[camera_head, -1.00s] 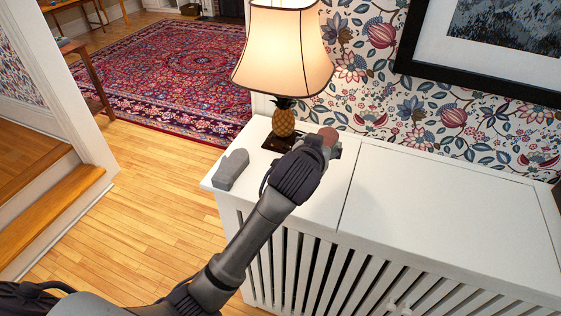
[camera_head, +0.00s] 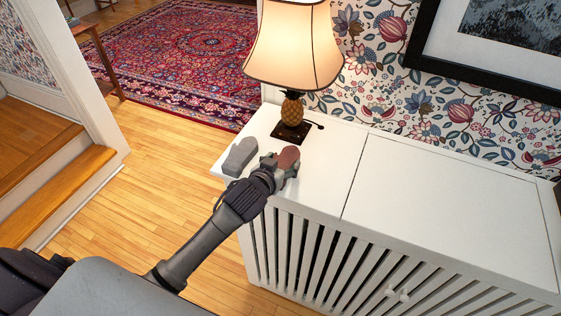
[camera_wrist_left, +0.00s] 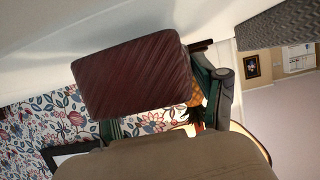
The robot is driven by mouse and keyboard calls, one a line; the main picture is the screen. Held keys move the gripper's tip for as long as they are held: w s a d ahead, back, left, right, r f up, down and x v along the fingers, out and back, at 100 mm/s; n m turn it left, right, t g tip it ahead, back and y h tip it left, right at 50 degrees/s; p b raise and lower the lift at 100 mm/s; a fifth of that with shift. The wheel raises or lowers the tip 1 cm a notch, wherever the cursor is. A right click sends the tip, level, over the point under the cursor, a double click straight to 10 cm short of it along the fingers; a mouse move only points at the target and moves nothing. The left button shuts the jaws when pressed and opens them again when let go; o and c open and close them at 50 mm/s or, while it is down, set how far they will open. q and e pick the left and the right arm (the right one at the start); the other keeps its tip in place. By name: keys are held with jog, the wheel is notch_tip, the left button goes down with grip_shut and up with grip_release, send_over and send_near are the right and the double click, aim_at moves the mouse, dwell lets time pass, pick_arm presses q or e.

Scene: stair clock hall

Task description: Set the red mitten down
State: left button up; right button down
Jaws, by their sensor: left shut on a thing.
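The red mitten (camera_head: 288,157) is in my left gripper (camera_head: 280,163), low over the left part of the white radiator cover (camera_head: 318,180). I cannot tell whether the mitten touches the top. In the left wrist view, the mitten's dark red ribbed end (camera_wrist_left: 132,78) fills the middle, with the fingers of my left gripper (camera_wrist_left: 165,110) beside it. The gripper is shut on the mitten. A grey mitten (camera_head: 240,156) lies on the cover just left of the gripper. My right gripper is not in view.
A lit lamp with a pineapple base (camera_head: 292,108) stands behind the gripper on the cover. The cover's right part (camera_head: 450,205) is bare. A framed picture (camera_head: 490,50) hangs on the wall above. A wooden stair (camera_head: 70,185) is at the left.

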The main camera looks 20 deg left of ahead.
pick_arm(q)
jog(key=shift+f, duration=0.25)
jog(key=shift+f, duration=0.2)
jog(key=o, duration=1.1)
jog(key=shift+o, duration=0.2)
jog(key=shift+r, duration=0.25)
jog(key=b+v, duration=0.1)
jog(key=v, duration=1.1)
jog(key=shift+b, duration=0.35)
